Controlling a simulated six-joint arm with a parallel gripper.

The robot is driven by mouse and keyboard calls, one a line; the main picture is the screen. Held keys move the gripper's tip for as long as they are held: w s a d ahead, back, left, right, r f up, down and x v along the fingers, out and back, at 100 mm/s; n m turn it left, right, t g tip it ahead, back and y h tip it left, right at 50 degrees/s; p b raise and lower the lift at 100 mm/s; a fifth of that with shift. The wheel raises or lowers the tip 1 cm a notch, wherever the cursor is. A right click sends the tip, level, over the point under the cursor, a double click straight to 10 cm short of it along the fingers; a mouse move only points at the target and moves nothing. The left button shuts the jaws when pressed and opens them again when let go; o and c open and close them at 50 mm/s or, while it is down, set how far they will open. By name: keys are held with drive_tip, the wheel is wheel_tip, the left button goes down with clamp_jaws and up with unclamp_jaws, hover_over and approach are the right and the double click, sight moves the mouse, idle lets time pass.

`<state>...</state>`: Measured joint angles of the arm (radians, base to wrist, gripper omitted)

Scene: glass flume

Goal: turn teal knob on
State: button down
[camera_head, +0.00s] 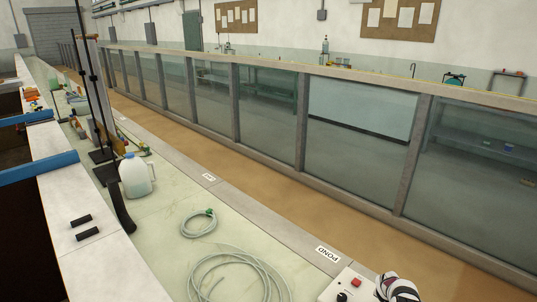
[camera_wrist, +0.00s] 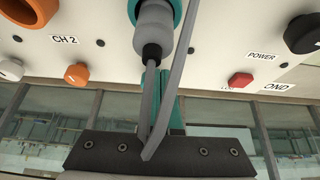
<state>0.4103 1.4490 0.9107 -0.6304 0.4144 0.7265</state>
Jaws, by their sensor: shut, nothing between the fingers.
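The knob's turn position is hidden. My gripper is not clearly seen in the head view.
In the head view a jug (camera_head: 137,176) and coiled hose (camera_head: 235,277) lie on the bench beside the glass flume (camera_head: 265,115).

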idle(0.3)
drive_tip(key=shift+s+a+r, duration=0.1)
drive_tip(key=shift+s+a, duration=0.05)
drive_tip(key=shift+a, duration=0.2)
wheel_tip(320, 180, up, 6)
drive_tip(key=shift+f, duration=0.1)
drive_tip(key=f, duration=0.2)
drive_tip(key=s+d+f, duration=0.1)
drive_tip(key=f, duration=0.1)
drive_tip(key=d+f, duration=0.1)
drive_tip(key=f, duration=0.1)
drive_tip(key=shift+s, duration=0.4)
